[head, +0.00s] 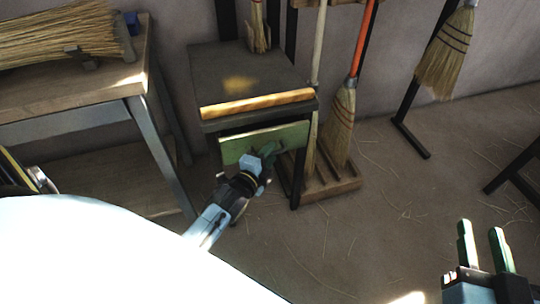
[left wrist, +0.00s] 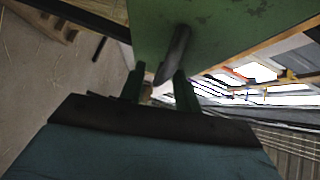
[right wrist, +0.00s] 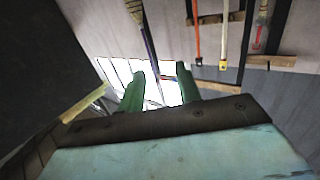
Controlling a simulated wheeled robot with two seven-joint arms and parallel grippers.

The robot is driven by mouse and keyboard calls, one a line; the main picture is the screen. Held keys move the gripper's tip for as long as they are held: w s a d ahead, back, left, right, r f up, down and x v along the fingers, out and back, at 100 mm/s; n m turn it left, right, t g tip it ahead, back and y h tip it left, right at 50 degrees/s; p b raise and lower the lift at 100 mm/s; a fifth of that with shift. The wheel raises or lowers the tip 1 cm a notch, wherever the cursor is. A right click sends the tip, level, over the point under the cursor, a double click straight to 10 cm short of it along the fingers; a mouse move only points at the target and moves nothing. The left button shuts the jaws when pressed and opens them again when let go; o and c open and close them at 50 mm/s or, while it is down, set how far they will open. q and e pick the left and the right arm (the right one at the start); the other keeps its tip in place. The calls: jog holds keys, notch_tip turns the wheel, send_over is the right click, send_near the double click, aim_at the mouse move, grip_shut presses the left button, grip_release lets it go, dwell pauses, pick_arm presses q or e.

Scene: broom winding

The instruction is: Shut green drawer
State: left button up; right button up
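The green drawer front (head: 240,146) is on the small dark-topped cabinet (head: 225,85) in the head view. It appears to stand a little out from the cabinet, with a dark gap above it. My left gripper (head: 268,155) is at the drawer's handle and hides part of it. In the left wrist view, the green drawer (left wrist: 225,30) fills the top, and its dark handle (left wrist: 177,50) reaches down between the open fingers (left wrist: 160,88), closer to the right one. Contact is unclear. My right gripper (head: 483,245) is open and empty at the lower right, away from the cabinet.
A wooden workbench (head: 70,95) with a bundle of straw (head: 60,35) stands left of the cabinet. A broom rack (head: 335,188) with brooms stands close on its right. Another broom (head: 448,55) hangs from a dark stand.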

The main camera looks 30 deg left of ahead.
pick_arm(q)
jog(key=shift+w, duration=0.4)
jog(key=shift+c, duration=0.2)
grip_shut()
